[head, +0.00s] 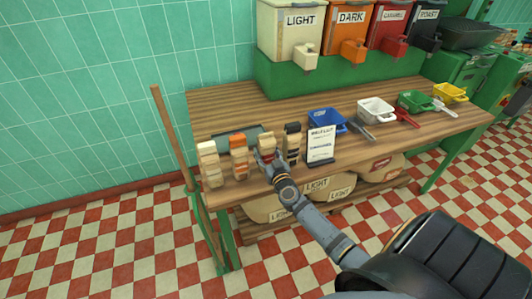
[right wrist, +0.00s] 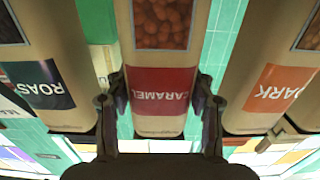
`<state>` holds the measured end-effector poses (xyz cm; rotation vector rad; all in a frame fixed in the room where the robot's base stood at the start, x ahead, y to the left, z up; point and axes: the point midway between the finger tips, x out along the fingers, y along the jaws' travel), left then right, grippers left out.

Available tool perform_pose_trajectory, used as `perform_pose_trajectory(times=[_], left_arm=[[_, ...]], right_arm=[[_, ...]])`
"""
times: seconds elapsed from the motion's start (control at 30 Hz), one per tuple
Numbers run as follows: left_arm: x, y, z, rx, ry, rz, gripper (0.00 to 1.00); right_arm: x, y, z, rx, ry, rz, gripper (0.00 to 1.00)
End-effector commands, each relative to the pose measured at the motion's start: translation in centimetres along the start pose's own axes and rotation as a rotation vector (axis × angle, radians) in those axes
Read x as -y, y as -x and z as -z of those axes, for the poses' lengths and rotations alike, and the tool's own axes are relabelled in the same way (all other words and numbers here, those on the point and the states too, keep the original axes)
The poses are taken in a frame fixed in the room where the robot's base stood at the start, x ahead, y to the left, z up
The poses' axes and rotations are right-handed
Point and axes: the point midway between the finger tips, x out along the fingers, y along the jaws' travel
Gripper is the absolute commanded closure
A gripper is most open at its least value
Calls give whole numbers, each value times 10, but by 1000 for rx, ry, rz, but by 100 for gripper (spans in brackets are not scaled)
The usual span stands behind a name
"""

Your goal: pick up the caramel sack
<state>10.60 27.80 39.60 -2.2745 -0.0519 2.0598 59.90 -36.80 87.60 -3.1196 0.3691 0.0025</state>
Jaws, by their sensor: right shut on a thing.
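The caramel sack (head: 267,145), a slim tan sack with a red label, stands in the row of small sacks on the wooden table's front left. In the right wrist view, the caramel sack (right wrist: 160,122) appears upside down, with its CARAMEL label and a window of brown beans above it. My right gripper (head: 267,160) is shut on it, one finger on each side at label height. The sack looks upright; I cannot tell whether its base is off the table. The gripper hides part of it in the head view. My left gripper is not in view.
The dark sack (head: 239,157) with an orange label and the roast sack (head: 292,142) stand close on either side. The light sack (head: 209,165) is farther left.

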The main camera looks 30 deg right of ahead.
Motion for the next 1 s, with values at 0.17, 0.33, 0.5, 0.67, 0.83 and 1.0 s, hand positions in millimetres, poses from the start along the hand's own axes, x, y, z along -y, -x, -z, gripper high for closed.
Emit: perform_pose_trajectory(times=[0.17, 0.33, 0.5, 0.67, 0.83, 1.0], left_arm=[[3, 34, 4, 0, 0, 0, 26], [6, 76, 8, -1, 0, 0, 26], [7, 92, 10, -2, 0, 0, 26], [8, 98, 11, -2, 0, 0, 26], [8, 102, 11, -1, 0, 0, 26], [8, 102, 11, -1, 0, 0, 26]], right_arm=[[0, 0, 36, -3, -1, 0, 88], [-8, 34, 81, 0, 2, 2, 88], [-19, 80, 103, 3, 6, 5, 88], [-28, 113, 117, 2, 5, 4, 88], [-33, 132, 124, 0, 2, 1, 88], [-34, 136, 126, -2, 0, 0, 88]])
